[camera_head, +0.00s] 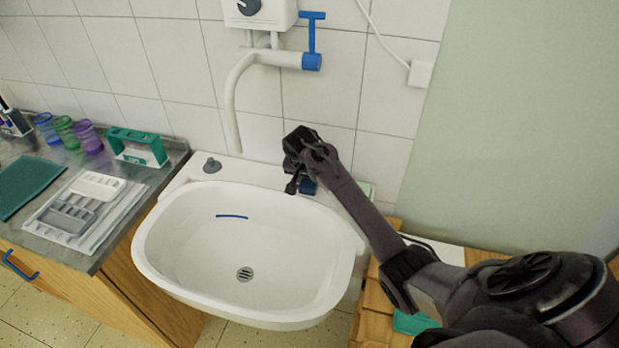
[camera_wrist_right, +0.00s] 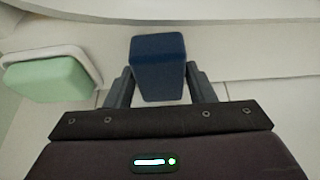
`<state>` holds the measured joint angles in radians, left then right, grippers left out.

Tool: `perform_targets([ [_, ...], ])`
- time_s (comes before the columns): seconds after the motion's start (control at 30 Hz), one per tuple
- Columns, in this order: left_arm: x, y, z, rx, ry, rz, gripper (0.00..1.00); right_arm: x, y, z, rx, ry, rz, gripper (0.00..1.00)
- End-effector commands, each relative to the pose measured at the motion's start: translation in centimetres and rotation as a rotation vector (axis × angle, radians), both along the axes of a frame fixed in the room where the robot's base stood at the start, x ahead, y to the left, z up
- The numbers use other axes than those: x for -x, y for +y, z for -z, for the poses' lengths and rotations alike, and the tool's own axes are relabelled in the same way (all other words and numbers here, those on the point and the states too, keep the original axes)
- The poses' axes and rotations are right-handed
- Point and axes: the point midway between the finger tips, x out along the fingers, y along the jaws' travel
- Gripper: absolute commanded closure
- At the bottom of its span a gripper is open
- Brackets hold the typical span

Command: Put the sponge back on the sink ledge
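The sponge is a dark blue block (camera_wrist_right: 158,62). In the right wrist view it sits between the two fingers of my right gripper (camera_wrist_right: 160,75), which touch it on both sides. In the head view my right gripper (camera_head: 298,186) is at the back right of the white sink (camera_head: 160,262), and a small part of the blue sponge (camera_head: 308,187) shows beside it. The sponge is at the sink ledge (camera_head: 238,167); I cannot tell whether it touches the ledge or hangs just above. My arm hides part of the ledge's right end. My left gripper is not in view.
A pale green block (camera_wrist_right: 48,80) lies in a white dish beside the gripper. The tap spout (camera_head: 233,110) hangs left of my gripper, and a grey plug (camera_head: 211,165) stands on the ledge's left. A counter (camera_head: 160,178) with cups and trays is at left.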

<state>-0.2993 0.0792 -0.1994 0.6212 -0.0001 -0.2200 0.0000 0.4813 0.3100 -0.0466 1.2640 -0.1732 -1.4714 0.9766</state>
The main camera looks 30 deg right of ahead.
Motion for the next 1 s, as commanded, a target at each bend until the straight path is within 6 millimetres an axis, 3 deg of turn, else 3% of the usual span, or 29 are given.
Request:
perform_targets([
  [0.13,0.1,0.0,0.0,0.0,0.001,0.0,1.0,0.0,0.0,0.0,-0.001,0.001,0.0,0.34],
  [0.47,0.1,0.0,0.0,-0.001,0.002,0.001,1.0,0.0,0.1,-0.5,-0.001,-0.001,0.0,0.34],
  [0.57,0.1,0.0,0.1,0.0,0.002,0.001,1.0,0.2,0.5,-1.6,-0.001,-0.003,-0.001,0.34],
  [1.0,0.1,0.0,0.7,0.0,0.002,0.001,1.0,2.4,3.0,-9.6,-0.001,-0.003,-0.001,0.34],
])
